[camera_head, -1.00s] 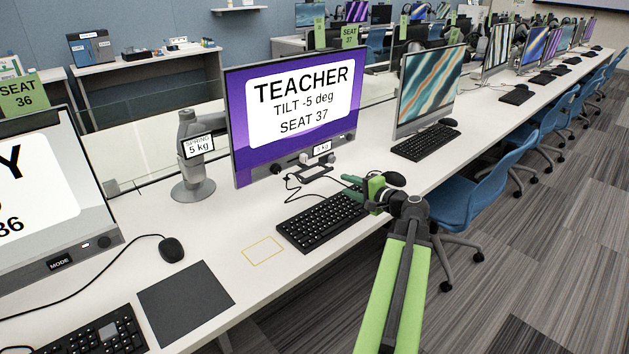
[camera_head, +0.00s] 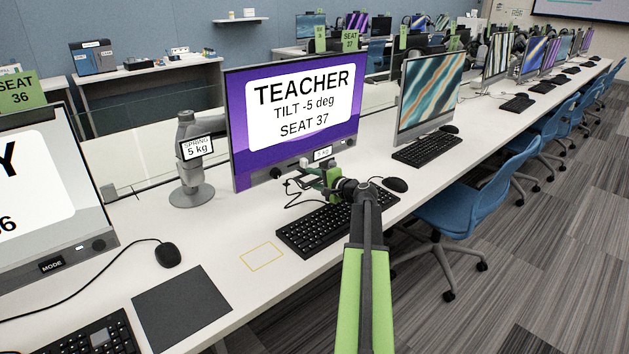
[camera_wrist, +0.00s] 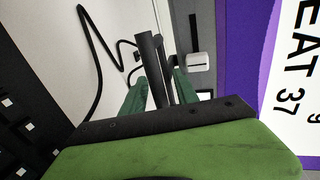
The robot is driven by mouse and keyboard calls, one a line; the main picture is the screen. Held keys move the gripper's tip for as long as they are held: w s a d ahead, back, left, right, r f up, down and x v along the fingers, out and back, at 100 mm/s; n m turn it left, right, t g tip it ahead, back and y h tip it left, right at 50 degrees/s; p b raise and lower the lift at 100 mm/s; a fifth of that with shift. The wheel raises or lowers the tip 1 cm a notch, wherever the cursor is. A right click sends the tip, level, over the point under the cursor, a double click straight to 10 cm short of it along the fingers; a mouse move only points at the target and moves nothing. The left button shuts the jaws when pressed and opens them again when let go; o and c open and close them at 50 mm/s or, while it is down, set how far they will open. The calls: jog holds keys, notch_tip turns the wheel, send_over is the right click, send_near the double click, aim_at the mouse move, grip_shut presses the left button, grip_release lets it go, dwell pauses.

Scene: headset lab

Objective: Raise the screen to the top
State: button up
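The screen (camera_head: 292,105) labelled TEACHER, TILT -5 deg, SEAT 37 stands in the middle of the head view, on an arm with a grey post (camera_head: 190,160) tagged SPRING 5 kg. Its purple edge and white label also show in the wrist view (camera_wrist: 240,70). A dark handle bar (camera_wrist: 148,48) sits below the screen's lower edge. My gripper (camera_head: 318,178) is just under that edge, mostly hiding the handle there. In the wrist view, my green fingers (camera_wrist: 158,88) are apart, with the bar between them. Whether they touch it is unclear.
A black keyboard (camera_head: 315,228) lies below my gripper, with a mouse (camera_head: 395,185) to its right. A cable loops on the desk beside the handle. Another screen (camera_head: 430,95) stands to the right, and the SEAT 36 screen (camera_head: 70,235) at left. A blue chair (camera_head: 480,195) stands at right.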

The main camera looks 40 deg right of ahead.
jog(key=shift+c, duration=0.2)
grip_shut()
dwell(1.3)
